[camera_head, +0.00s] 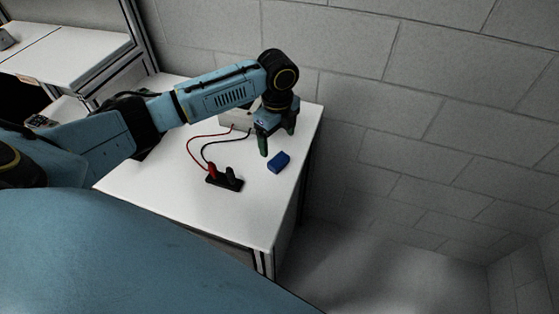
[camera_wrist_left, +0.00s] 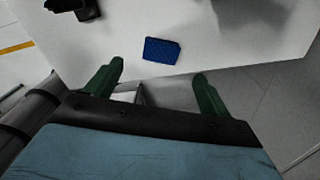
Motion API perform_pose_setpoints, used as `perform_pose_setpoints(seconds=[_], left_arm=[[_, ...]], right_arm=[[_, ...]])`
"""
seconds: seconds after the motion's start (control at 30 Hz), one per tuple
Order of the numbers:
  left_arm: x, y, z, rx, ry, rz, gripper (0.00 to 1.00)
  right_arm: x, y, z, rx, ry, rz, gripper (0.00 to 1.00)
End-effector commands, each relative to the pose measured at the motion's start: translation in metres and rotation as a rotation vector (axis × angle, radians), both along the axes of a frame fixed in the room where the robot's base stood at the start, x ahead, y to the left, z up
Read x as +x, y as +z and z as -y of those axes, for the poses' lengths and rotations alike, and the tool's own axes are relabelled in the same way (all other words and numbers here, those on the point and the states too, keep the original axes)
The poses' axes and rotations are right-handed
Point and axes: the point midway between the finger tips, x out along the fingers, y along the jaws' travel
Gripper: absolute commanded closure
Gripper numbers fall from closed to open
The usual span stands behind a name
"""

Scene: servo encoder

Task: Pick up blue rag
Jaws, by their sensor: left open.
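The blue rag (camera_head: 278,162) is a small folded block lying on the white table (camera_head: 150,188) near its right edge. In the left wrist view the rag (camera_wrist_left: 161,51) lies flat, ahead of the fingertips and between their lines. My left gripper (camera_head: 277,142) points down just above and behind the rag, apart from it. Its green fingers are spread with nothing between them, as the left wrist view (camera_wrist_left: 160,72) also shows. My right gripper does not show in either view.
A black block with red and black plugs (camera_head: 225,178) sits left of the rag, with red and black cables running to a pale box (camera_head: 238,118) behind my arm. A block wall (camera_head: 430,120) stands behind and right. The table front is clear.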

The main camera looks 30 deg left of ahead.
Motion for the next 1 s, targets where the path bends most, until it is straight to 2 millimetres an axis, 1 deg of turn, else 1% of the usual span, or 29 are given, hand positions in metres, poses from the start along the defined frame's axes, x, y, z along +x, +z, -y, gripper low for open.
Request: perform_pose_setpoints(seconds=[0.03,0.1,0.37,0.5,0.63,0.73,0.93,1.0], left_arm=[[0.0,-0.01,0.0,-0.001,0.001,-0.002,0.18],[0.0,-0.019,0.0,0.0,0.002,-0.001,0.18],[0.0,-0.039,0.001,-0.001,0.001,0.0,0.18],[-0.001,-0.061,0.003,0.0,0.003,-0.001,0.18],[-0.001,-0.077,0.003,0.0,0.001,0.001,0.18],[0.0,-0.082,0.002,0.002,0.001,0.002,0.18],[0.0,-0.082,0.002,0.001,0.001,0.003,0.18],[0.0,-0.082,0.002,0.001,0.001,0.003,0.27]], right_arm=[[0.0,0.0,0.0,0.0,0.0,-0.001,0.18],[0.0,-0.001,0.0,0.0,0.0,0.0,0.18],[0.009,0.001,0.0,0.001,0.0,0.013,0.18],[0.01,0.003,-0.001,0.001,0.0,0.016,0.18],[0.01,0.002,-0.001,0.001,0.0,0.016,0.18],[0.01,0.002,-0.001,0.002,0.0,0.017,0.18],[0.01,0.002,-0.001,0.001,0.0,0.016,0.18],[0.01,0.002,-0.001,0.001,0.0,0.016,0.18]])
